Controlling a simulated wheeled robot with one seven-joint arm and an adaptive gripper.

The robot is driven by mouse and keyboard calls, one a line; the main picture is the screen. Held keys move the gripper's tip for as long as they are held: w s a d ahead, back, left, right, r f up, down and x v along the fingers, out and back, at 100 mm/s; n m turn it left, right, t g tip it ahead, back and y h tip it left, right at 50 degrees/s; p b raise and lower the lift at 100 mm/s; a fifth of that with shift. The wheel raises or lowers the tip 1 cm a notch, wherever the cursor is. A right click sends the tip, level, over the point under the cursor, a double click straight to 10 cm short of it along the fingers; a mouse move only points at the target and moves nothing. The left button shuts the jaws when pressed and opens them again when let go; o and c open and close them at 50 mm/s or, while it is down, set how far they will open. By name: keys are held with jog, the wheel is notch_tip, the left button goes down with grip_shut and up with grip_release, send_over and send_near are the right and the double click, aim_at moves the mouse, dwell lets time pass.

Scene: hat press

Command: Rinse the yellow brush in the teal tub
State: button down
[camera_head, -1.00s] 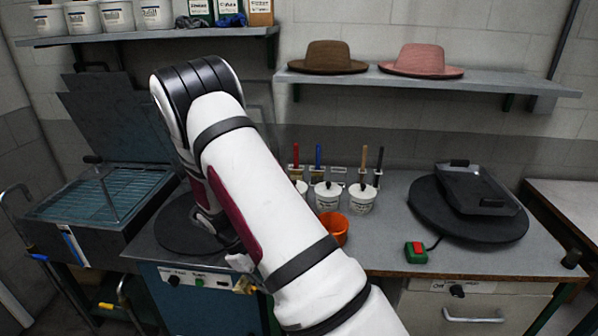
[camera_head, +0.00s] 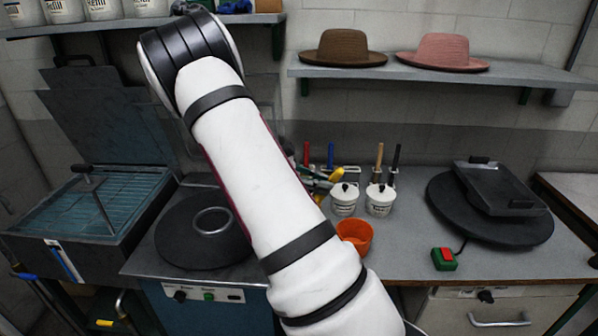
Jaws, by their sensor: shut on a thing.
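The yellow brush (camera_head: 337,174) shows only as a short yellow piece, tilted, beside the right edge of my forearm above the back of the bench. My gripper (camera_head: 318,183) is almost wholly hidden behind my forearm; only small dark bits show next to the yellow piece, and it is shut on the brush. The bristle end is hidden. No separate teal tub is clear in view; the only teal surface is the slatted inside of a dark open box (camera_head: 98,212) at the left.
White pots (camera_head: 345,203) and an orange bowl (camera_head: 355,236) stand right of my arm. Red, blue, wooden and black handles rise behind. A round dark plate bears a metal ring (camera_head: 212,221). A hat shelf (camera_head: 430,72) hangs above. A black press plate (camera_head: 535,227) lies right.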

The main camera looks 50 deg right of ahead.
jog(key=shift+w, duration=0.45)
notch_tip(320, 180, down, 13)
jog(key=b, duration=0.3)
jog(key=shift+f, duration=0.2)
dwell(0.4)
jog(key=shift+r, duration=0.15)
dwell(2.4)
jog(key=shift+r+p, duration=1.35)
jog(key=shift+r, duration=4.4)
